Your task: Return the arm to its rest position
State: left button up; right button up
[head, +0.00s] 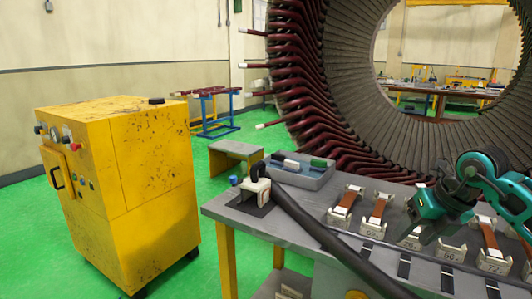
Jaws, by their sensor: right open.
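My right arm comes in from the right edge in teal and dark grey. Its gripper (422,236) is open, with its fingers pointing down over the grey workbench (280,232). It appears empty, and no piece shows between the fingers. It hangs near the row of numbered pale holders, in front of some of them. A holder with a brown strip (345,204) stands left of it, and another brown strip (489,236) lies on a holder to its right. My left gripper does not show.
A large stator (300,95) with dark red coil ends stands behind the bench. A white tool head (257,190) with a thick black hose (310,225) lies at the bench's left end, near a grey tray (300,179). A yellow cabinet (150,165) stands on the green floor.

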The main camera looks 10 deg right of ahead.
jog(key=s+a+f+m+t+y, duration=0.1)
jog(key=a+m+t+y, duration=0.15)
jog(key=a+y, duration=0.4)
jog(key=s+a+f+m+t+y+p, duration=0.1)
jog(key=a+f+m+t+y, duration=0.15)
jog(key=a, duration=0.65)
jog(key=s+a+m+t+y, duration=0.2)
jog(key=a+m+y, duration=0.1)
jog(key=a+y, duration=0.3)
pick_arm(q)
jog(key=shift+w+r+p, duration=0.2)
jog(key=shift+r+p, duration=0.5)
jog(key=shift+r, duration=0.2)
pick_arm(e)
jog(key=s+d+f+m+h, duration=0.1)
jog(key=s+f+m+h, duration=0.5)
jog(key=f+m, duration=0.5)
jog(key=s+d+f+m+h, duration=0.1)
jog(key=s+f+m+h, duration=0.6)
jog(key=f+m, duration=0.4)
jog(key=shift+s+d+f+m+g+h, duration=0.25)
jog(key=shift+f+m+g+h, duration=0.15)
jog(key=shift+m+h, duration=0.35)
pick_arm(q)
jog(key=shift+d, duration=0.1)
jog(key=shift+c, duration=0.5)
pick_arm(e)
jog(key=shift+c, duration=0.5)
